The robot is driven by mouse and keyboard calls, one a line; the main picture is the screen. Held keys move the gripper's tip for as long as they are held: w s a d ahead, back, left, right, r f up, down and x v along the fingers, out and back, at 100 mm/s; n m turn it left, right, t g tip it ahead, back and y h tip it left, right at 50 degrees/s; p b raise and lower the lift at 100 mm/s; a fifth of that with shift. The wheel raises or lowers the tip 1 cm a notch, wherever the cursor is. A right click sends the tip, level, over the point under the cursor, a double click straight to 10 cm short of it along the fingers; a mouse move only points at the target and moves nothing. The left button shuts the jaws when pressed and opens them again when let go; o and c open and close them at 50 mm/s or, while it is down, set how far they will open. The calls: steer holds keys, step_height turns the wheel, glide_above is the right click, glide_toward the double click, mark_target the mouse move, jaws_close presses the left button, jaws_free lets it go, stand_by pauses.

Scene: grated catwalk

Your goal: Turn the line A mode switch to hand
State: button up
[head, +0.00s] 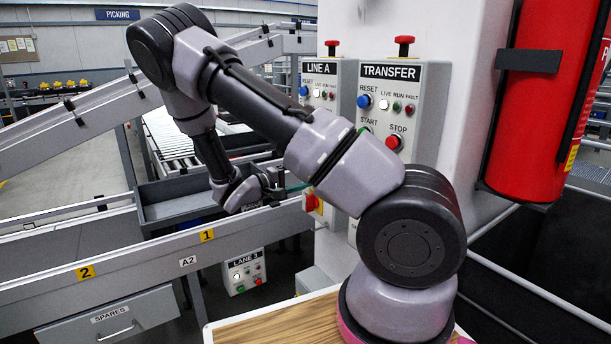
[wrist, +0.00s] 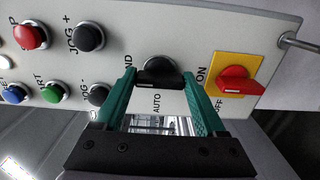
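The line A box (head: 322,88) stands on the white column in the head view, partly hidden behind my arm. In the wrist view, its mode switch (wrist: 160,72) is a round black knob with a grip bar lying across the picture. A white mark shows near the bar's left end. A label ending in "ND" is at its upper left and "AUTO" is below it. My gripper (wrist: 161,78) has its two green fingers apart, one at each side of the knob. I cannot tell whether they touch it. In the head view my gripper (head: 284,189) is small and partly hidden.
A red switch on a yellow plate (wrist: 235,80) is close beside the right finger. Black jog buttons (wrist: 89,37) and red, green and blue buttons lie to the left. The transfer box (head: 425,95) and a fire extinguisher (head: 540,110) are right of the line A box.

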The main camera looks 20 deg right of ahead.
steer(key=o, duration=0.3)
steer(key=shift+a, duration=0.1)
steer(key=a, duration=0.3)
steer(key=s+a, duration=0.1)
steer(key=a, duration=0.3)
steer(key=s+a, duration=0.1)
steer(key=a, duration=0.2)
steer(key=shift+a, duration=0.25)
steer(key=shift+s+a, duration=0.1)
